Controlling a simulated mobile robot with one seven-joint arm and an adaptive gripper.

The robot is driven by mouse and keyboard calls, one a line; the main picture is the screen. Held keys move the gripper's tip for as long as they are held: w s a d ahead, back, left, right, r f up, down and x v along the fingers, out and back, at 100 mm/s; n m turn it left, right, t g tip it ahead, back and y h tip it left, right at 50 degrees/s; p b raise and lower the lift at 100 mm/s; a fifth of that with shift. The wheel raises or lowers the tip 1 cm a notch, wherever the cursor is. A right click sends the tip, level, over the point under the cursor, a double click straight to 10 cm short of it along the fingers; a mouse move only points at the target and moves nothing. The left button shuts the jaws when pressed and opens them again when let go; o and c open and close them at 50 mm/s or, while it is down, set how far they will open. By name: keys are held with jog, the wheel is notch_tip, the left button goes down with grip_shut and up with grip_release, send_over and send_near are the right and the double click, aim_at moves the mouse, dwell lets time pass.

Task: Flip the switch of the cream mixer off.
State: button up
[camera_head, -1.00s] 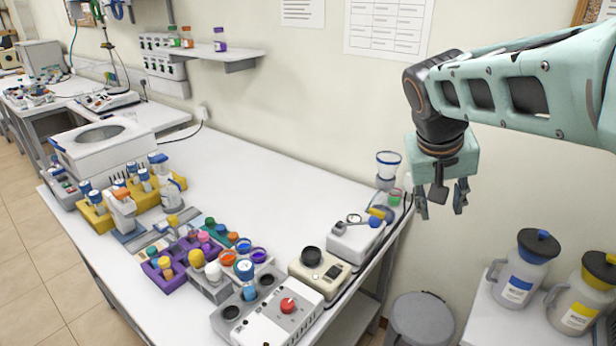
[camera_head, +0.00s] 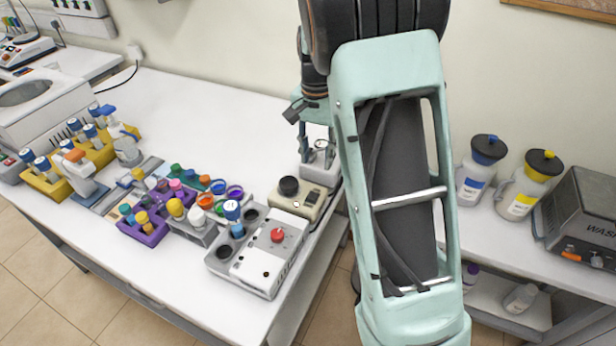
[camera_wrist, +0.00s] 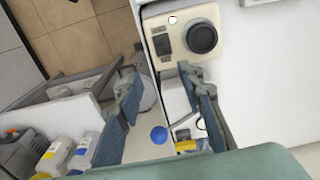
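The cream mixer (camera_head: 292,206) stands at the right end of the long white table, a cream box with a round black cup on top. In the wrist view the cream mixer (camera_wrist: 182,60) lies at the top, beyond the fingertips, with its black cup, a dark panel and a small round white spot. My gripper (camera_head: 319,157) is open and empty, above the white device behind the mixer. In the wrist view my gripper (camera_wrist: 158,82) has its fingers wide apart, and the right fingertip appears close to the mixer's edge.
A grey unit with a red knob (camera_head: 277,235) stands in front of the mixer. A white device (camera_head: 322,172) stands behind it. Colourful vial racks (camera_head: 142,232) fill the table to the left. Jugs (camera_head: 475,180) stand on the right-hand table. The table's back middle is clear.

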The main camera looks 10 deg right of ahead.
aim_at(314, 194)
jog(key=f, duration=0.7)
jog(key=f+p, duration=0.1)
jog(key=f, duration=0.3)
jog(key=shift+w+a+f, duration=0.1)
jog(key=shift+a+f, duration=0.1)
jog(key=shift+a, duration=0.05)
